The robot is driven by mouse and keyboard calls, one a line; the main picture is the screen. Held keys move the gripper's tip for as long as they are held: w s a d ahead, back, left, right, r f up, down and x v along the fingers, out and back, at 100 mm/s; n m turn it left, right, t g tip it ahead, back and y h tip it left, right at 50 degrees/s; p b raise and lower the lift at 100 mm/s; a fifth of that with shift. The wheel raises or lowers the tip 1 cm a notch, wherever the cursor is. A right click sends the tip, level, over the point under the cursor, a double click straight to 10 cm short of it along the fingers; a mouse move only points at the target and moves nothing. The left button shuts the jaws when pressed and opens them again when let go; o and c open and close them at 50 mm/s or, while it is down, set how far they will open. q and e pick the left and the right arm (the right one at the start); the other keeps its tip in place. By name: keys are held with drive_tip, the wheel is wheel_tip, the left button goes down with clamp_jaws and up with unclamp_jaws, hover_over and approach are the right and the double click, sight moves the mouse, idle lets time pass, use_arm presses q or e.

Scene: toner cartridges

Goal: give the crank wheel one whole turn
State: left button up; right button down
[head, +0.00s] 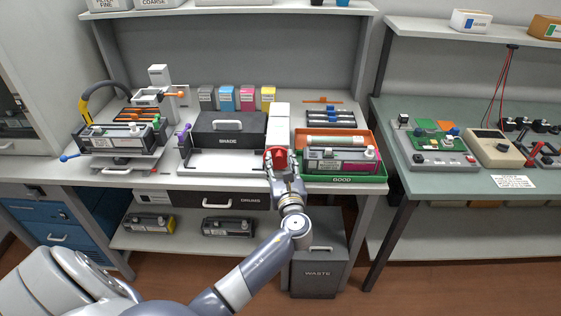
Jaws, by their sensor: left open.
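A red round part (276,157), which looks like the crank wheel, sits at the front of a white upright housing (280,125) between the black "SHADE" box and the green tray. My left gripper (284,174) is open and right at the red part, its fingers pointing away from me. The gripper partly covers the red part, so I cannot tell whether the fingers touch it or how its handle is turned. My right gripper is not in view.
The black "SHADE" box (228,132) stands close on the left. The green "GOOD" tray (345,179) with a cartridge (340,160) is close on the right. A fixture with orange and blue knobs (120,138) stands further left. A grey waste bin (318,270) is below.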

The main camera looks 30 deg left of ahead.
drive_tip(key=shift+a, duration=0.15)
use_arm(q)
drive_tip(key=c, duration=0.9)
clamp_jaws()
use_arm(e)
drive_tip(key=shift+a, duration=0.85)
use_arm(q)
drive_tip(key=shift+a, duration=0.1)
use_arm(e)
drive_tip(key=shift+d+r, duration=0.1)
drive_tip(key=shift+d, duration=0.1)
